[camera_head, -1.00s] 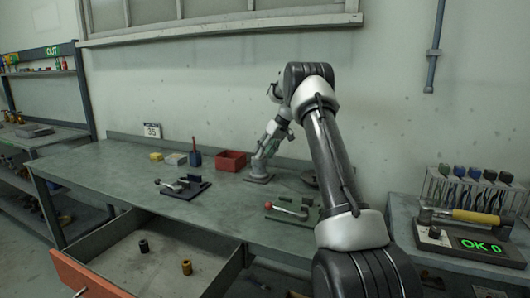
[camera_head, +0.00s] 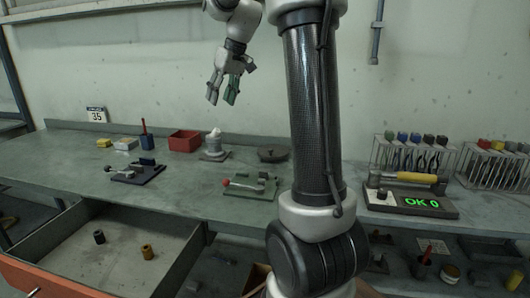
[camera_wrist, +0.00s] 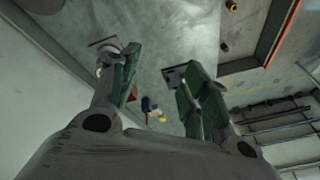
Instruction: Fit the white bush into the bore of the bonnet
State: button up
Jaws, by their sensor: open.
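A pale, whitish upright piece (camera_head: 215,142) stands on a flat grey base (camera_head: 214,156) on the bench, right of the red bin. I cannot tell the white bush from the bonnet there, nor whether the bush is in the bore. In the wrist view this pale piece (camera_wrist: 104,66) is partly hidden behind the left finger. My gripper (camera_head: 222,93) is open and empty, high above the bench and the pale piece. Its green-padded fingers (camera_wrist: 160,66) stand apart in the wrist view.
A red bin (camera_head: 185,141), a blue holder (camera_head: 147,142) and yellow block (camera_head: 104,143) stand at the back. Two lever fixtures (camera_head: 137,172) (camera_head: 250,186) and a dark round part (camera_head: 273,154) lie on the bench. The open drawer (camera_head: 120,262) holds a black bush (camera_head: 99,237) and brass bush (camera_head: 147,252).

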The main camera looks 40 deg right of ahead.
jog(key=s+a+h, duration=0.1)
jog(key=s+a, duration=0.2)
jog(key=s, duration=0.6)
jog(key=s+a, duration=0.2)
jog(key=s, duration=0.6)
jog(key=s+f+t+h, duration=0.1)
jog(key=s+f, duration=0.6)
jog(key=s, duration=0.5)
jog(key=shift+s+a+f+m, duration=0.2)
jog(key=shift+a+f+m, duration=0.1)
jog(key=shift+a+f, duration=0.1)
jog(key=shift+o, duration=0.4)
jog(key=shift+s, duration=0.1)
jog(key=m+y, duration=0.2)
jog(key=m, duration=2)
send_near(217, 130)
jog(key=f, duration=0.1)
jog(key=w+f+m, duration=0.1)
jog(key=f, duration=0.1)
jog(key=w+a+f, duration=0.1)
jog(key=f, duration=0.1)
jog(key=w+f+m, duration=0.1)
jog(key=f, duration=0.2)
jog(key=shift+w+a+f+m, duration=0.15)
jog(key=shift+w+a+m, duration=0.05)
jog(key=shift+a+m, duration=0.1)
grip_shut()
